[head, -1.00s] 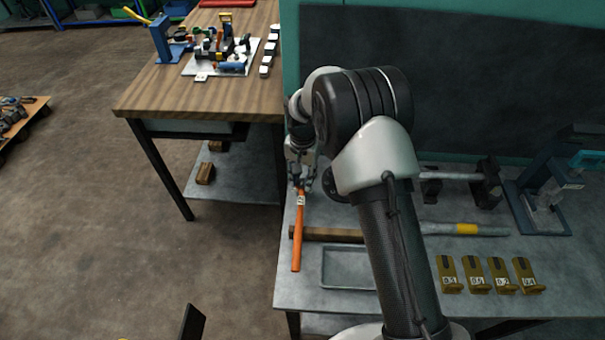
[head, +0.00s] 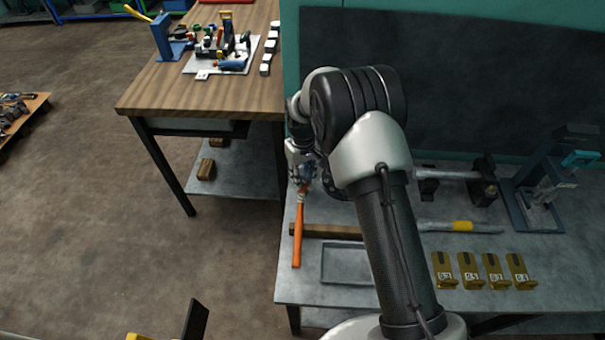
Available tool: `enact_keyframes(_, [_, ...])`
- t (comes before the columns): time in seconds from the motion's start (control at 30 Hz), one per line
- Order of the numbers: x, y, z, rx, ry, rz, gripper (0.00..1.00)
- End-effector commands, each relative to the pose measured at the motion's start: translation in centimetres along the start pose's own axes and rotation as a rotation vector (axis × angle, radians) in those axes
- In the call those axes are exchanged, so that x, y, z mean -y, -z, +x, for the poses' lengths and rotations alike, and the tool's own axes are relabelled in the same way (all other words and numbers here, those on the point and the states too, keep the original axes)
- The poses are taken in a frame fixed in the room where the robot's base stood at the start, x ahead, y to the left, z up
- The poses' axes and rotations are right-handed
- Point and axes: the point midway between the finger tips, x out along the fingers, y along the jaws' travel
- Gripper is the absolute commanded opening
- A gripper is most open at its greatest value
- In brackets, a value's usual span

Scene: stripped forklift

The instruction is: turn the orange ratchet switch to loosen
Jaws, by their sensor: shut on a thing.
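The orange ratchet (head: 298,235) lies lengthwise on the grey bench at its left side, its handle pointing toward the front edge and crossing over a wooden bar. A small pale patch shows near its far end. My gripper (head: 302,184) is at that far end, pointing down, and is shut on the ratchet. The switch itself is too small and too covered by my fingers to make out, so I cannot tell its position.
The wooden bar (head: 330,231) lies under the ratchet, with a shallow grey tray (head: 345,263) in front. Several brass labelled blocks (head: 470,272) stand at right. A wooden workbench (head: 190,95) stands behind left.

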Motion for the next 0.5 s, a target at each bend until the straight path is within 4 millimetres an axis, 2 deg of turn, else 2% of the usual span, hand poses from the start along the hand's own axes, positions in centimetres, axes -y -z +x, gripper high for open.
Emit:
enact_keyframes(0.2, [-0.01, 0.03, -0.07, -0.001, 0.0, -0.123, 0.02])
enact_keyframes(0.5, [-0.01, 0.03, -0.05, -0.001, -0.001, -0.201, 0.02])
